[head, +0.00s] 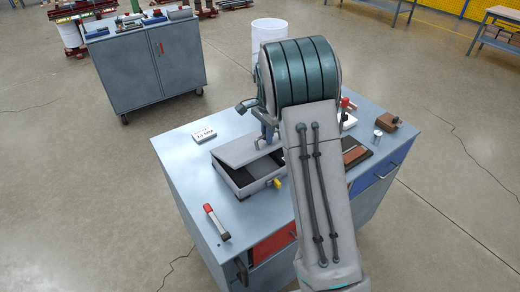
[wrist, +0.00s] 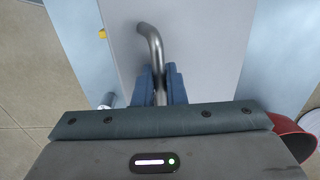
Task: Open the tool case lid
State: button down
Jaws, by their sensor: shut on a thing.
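The grey tool case (head: 228,183) sits on the cabinet top, its dark inside showing. Its lid (head: 245,150) is raised partway, tilted over the back of the case. In the wrist view the lid (wrist: 200,45) is a flat grey panel with a bent metal handle (wrist: 150,38). My gripper (wrist: 160,82) has its blue fingers shut on the handle. In the head view my gripper (head: 266,140) is at the lid's right part, and my arm hides what lies behind it. A yellow piece (head: 277,183) is at the case's front.
The blue-grey cabinet top (head: 185,160) also holds a white sign (head: 204,135), a red-and-grey tool (head: 216,222), a brown block (head: 387,122) and a small metal cylinder (head: 378,134). A white bin (head: 269,30) stands behind.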

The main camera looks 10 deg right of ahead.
aim_at(262, 142)
jog(key=shift+r, duration=0.1)
jog(key=shift+w+a+r+p, duration=0.25)
jog(key=shift+w+r+p, duration=0.3)
jog(key=shift+r+p, duration=0.25)
jog(key=shift+w+a+r+p, duration=0.25)
jog(key=shift+w+r+p, duration=0.1)
jog(key=shift+w+p, duration=0.3)
jog(key=shift+w+a+r+p, duration=0.3)
jog(key=shift+w+r+p, duration=0.3)
jog(key=shift+p, duration=0.25)
jog(key=shift+w+a+r+p, duration=0.3)
jog(key=shift+w+r+p, duration=0.1)
jog(key=shift+w, duration=0.3)
jog(key=shift+w+a+r, duration=0.2)
jog(key=shift+w, duration=0.3)
jog(key=shift+w+a+r, duration=0.2)
jog(key=shift+w+r, duration=0.05)
jog(key=shift+w, duration=0.3)
jog(key=shift+w+a+r, duration=0.2)
jog(key=shift+w, duration=0.3)
